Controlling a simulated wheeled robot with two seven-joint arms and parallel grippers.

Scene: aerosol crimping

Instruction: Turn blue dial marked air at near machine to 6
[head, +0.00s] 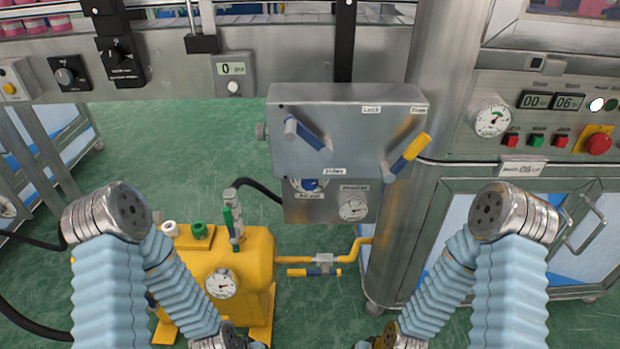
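A blue dial (310,185) sits on the lower grey panel (325,210) of the near machine, just under the box with two levers. The box's lower edge partly covers the dial from above. A small label is below it, too small to read surely, and I cannot read its setting. A round pressure gauge (353,208) is to its right on the same panel. My two blue-sleeved arms bend down to the bottom edge of the head view, with the wrists low and well below the dial. The grippers themselves are cut off below the picture.
The lever box (348,130) carries a blue-grey lever (308,134) and a yellow-ended lever (408,156). A yellow tank (235,262) with a gauge and valve stands below left. A steel column (408,170) is at the right. Green floor (340,315) is open between my arms.

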